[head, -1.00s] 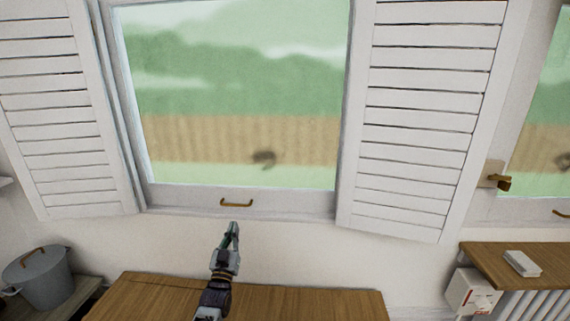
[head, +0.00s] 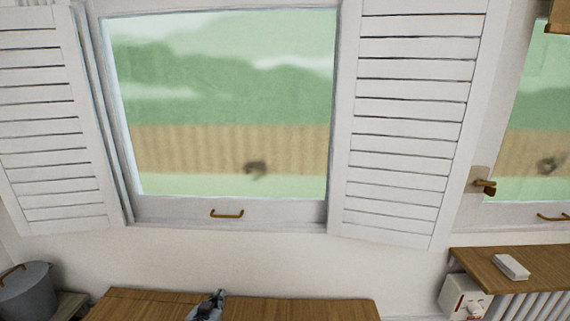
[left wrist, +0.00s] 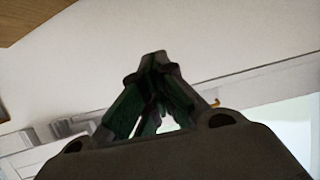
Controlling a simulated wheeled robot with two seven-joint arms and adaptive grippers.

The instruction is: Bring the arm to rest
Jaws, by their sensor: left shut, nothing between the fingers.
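My left gripper (head: 218,297) shows at the bottom of the head view, over the wooden top (head: 270,309) below the window. Its fingers are together with nothing between them. In the left wrist view the closed fingers (left wrist: 158,62) point at the pale wall. The gripper is apart from the window's brass handle (head: 227,214). Most of my left arm is below the head view's edge. My right gripper is not in view.
White louvred shutters (head: 405,125) stand open on both sides of the window (head: 220,100). A grey pot (head: 25,292) is at the lower left. At the right, a wooden shelf (head: 540,275) holds a small white block (head: 511,267). A white box (head: 462,297) is below it.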

